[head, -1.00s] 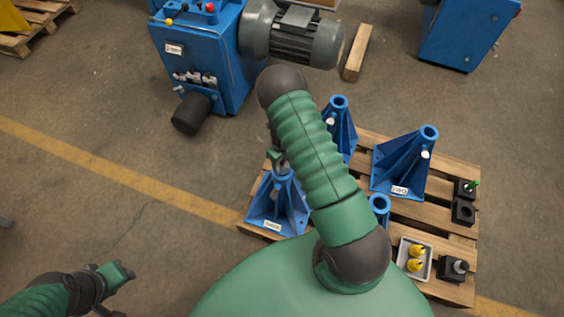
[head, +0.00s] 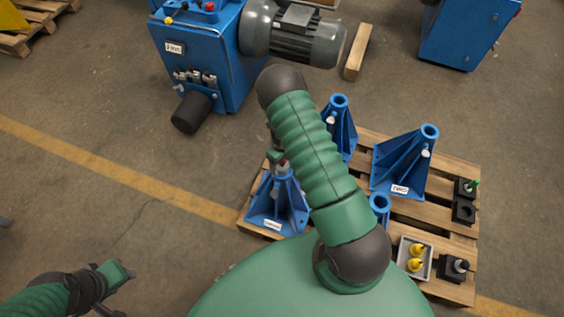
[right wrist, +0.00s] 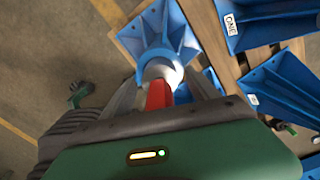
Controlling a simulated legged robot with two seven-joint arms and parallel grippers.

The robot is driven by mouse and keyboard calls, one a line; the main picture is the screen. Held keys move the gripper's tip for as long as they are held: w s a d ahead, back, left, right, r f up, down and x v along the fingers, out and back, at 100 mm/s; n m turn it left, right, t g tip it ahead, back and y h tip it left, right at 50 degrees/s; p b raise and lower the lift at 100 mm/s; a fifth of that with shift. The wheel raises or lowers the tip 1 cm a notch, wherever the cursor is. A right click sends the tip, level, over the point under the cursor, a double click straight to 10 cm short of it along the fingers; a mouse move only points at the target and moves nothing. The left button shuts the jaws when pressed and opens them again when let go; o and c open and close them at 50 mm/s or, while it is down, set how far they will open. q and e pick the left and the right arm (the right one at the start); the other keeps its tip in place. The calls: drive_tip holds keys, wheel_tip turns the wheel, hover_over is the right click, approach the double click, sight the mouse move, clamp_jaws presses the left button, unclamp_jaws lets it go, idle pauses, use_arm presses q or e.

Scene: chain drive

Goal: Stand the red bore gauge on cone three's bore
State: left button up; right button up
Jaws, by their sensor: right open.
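The red bore gauge (right wrist: 158,94) shows in the right wrist view between my right gripper's fingers, at the top of a blue cone (right wrist: 158,35). A pale collar lies between its red body and the cone. In the head view this cone (head: 277,207) is the left one on the pallet; its label is too small to read surely. My right gripper (head: 279,163) is open around the gauge, over the cone top; my arm partly hides it. Whether the gauge is fully seated cannot be told. My left gripper (head: 124,272) is low at the left, away from the pallet; its jaw gap is unclear.
A blue machine (head: 205,60) with a motor stands behind. Floor at left is clear.

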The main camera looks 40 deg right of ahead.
wheel_tip(320, 180, up, 13)
drive_tip(key=shift+f+p, duration=0.15)
drive_tip(key=shift+p, duration=0.75)
drive_tip(key=s+a+r+n+t, duration=0.1)
drive_tip(key=s+a+r+n, duration=0.2)
drive_tip(key=n, duration=0.8)
drive_tip(key=s+a+r+n, duration=0.3)
drive_tip(key=a+r+n, duration=0.5)
drive_tip(key=n, duration=0.4)
drive_tip(key=s+a+r+n+t, duration=0.1)
drive_tip(key=s+a+r+n, duration=0.2)
drive_tip(key=n, duration=0.9)
drive_tip(key=a+r, duration=0.3)
drive_tip(key=shift+s+a+t, duration=0.15)
drive_tip(key=shift+a+t, duration=0.15)
drive_tip(key=shift+r, duration=0.1)
